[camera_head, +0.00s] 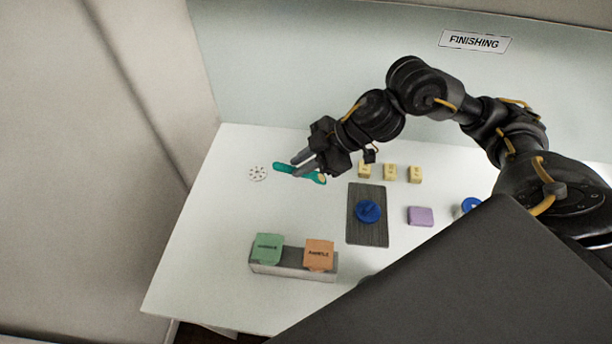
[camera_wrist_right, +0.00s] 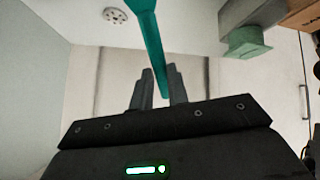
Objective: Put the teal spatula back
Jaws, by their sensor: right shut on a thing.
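The teal spatula (camera_head: 283,167) is at the back left of the white table in the head view, lying roughly left to right. My right gripper (camera_head: 299,164) is shut on it; the fingers cover its middle. In the right wrist view, the spatula (camera_wrist_right: 151,42) runs between the two fingers of my right gripper (camera_wrist_right: 161,76) and out past the tips. I cannot tell whether it touches the table. My left gripper is not in view.
A white disc with holes (camera_head: 257,173) lies just left of the spatula. Several small yellow blocks (camera_head: 390,171), a dark mat (camera_head: 366,236) with a blue knobbed piece (camera_head: 368,211), and a purple block (camera_head: 420,216) are to the right. A grey holder (camera_head: 292,271) carries green and orange blocks in front.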

